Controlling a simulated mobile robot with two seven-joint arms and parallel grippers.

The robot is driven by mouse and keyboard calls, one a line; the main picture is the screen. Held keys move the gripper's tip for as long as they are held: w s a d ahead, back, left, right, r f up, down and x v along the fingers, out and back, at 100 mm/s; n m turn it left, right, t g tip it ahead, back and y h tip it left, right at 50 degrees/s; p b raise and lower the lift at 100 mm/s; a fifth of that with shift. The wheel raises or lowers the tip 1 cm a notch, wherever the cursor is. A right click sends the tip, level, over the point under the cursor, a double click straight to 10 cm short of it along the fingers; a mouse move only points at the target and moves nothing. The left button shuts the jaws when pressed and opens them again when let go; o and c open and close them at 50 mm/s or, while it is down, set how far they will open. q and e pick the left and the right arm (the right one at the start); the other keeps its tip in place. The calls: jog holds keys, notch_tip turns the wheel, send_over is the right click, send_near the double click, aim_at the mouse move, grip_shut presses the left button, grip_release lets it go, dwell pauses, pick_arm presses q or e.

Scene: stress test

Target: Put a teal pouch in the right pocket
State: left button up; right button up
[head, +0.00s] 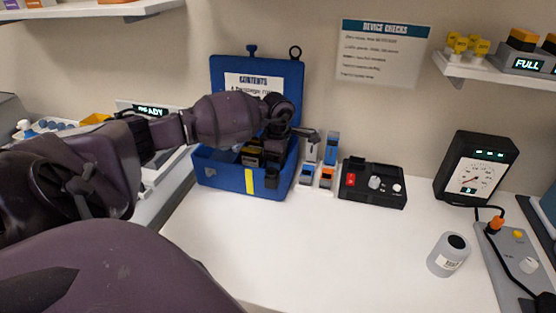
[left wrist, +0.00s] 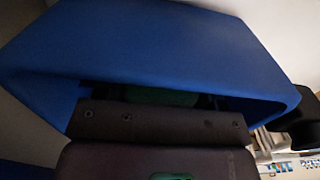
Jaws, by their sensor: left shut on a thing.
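A blue case (head: 224,178) stands open on the white counter, with a contents card (head: 250,84) on its raised lid. My left arm crosses the case and partly hides its inside. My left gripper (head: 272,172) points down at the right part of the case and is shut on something. A dark green-teal thing (left wrist: 160,96), likely a teal pouch, shows just beyond the gripper body in the left wrist view, below a blue part of the case (left wrist: 170,50). Its outline is mostly hidden. I cannot make out the right pocket. My right gripper is not in view.
Small blue and orange devices (head: 327,172) stand just right of the case. A black box with knobs (head: 373,184), a gauge (head: 476,176) and a grey canister (head: 448,254) stand further right. The front middle of the counter (head: 320,250) is clear.

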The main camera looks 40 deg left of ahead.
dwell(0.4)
pick_arm(q)
jog(key=o, duration=1.1)
notch_tip(320, 180, up, 11)
jog(key=shift+f, duration=0.1)
dwell(0.5)
